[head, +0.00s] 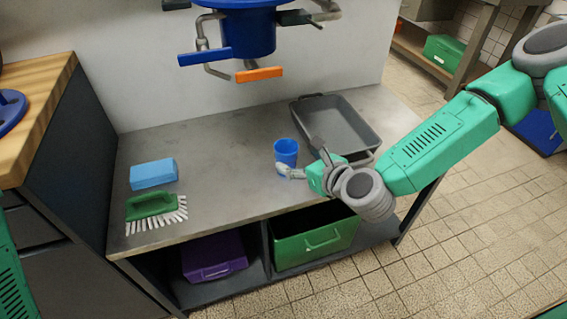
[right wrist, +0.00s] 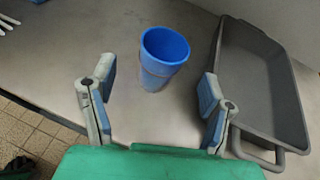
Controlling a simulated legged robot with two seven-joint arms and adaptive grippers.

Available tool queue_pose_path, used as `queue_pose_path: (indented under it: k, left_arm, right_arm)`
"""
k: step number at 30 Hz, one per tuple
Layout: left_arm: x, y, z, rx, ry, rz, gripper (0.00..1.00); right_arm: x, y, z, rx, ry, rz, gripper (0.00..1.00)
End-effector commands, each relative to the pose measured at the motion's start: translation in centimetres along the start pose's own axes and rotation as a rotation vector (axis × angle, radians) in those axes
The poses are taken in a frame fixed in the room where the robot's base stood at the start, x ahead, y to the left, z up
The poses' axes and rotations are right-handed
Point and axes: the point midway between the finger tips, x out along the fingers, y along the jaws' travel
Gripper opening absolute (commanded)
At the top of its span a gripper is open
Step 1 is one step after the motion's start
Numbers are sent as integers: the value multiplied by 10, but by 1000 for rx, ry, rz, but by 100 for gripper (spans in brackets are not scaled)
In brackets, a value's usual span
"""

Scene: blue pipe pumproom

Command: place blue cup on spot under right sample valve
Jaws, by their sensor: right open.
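The blue cup (head: 286,151) stands upright on the metal workbench, left of the grey tray. It also shows in the right wrist view (right wrist: 163,57), where its open top faces up and it looks empty. My right gripper (head: 301,158) is open, with its fingers on the near side of the cup. In the right wrist view the two fingers (right wrist: 157,86) are spread wide, with the cup ahead of and between their tips, not clasped. A blue vessel (head: 247,32) hangs above the bench with several bent pipes; the right-hand pipe (head: 326,11) has a dark handle (head: 293,17). My left gripper is not in view.
The grey tray (head: 362,136) lies on the bench right of the cup. A blue sponge (head: 154,174) and a green brush (head: 151,206) lie at the left. An orange handle (head: 259,74) and blue handle (head: 204,57) hang overhead. The bench middle is clear.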

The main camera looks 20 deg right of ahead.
Motion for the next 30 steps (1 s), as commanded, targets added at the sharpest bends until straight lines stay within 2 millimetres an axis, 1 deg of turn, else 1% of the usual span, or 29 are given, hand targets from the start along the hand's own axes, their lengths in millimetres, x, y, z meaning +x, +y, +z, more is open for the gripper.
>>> queue_pose_path:
  k: [1, 5, 8, 12, 15, 19, 25, 26, 27, 29, 30]
  left_arm:
    - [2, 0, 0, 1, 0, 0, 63]
    - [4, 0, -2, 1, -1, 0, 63]
    - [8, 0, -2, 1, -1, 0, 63]
    - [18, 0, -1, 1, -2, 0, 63]
    - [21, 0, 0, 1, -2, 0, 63]
    - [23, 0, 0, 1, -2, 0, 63]
    - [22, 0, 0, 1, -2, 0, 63]
    - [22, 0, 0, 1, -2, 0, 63]
    - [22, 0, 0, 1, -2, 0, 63]
    - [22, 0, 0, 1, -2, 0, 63]
    - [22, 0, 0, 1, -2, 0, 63]
  right_arm:
    - [6, 0, -1, -1, -1, 0, 70]
    - [14, -1, -1, 0, 0, 0, 70]
    - [23, 0, -1, -2, -1, 0, 70]
    - [46, 2, -4, -5, -1, 0, 70]
    - [59, 2, -3, -5, 0, 0, 70]
    - [66, 2, -2, -3, 1, 0, 70]
    - [65, 0, -2, -1, 1, 1, 70]
    - [65, 0, -2, -1, 1, 1, 60]
    - [65, 0, -2, -1, 1, 1, 46]
    - [65, 0, -2, -1, 1, 1, 24]
    - [65, 0, -2, -1, 1, 1, 22]
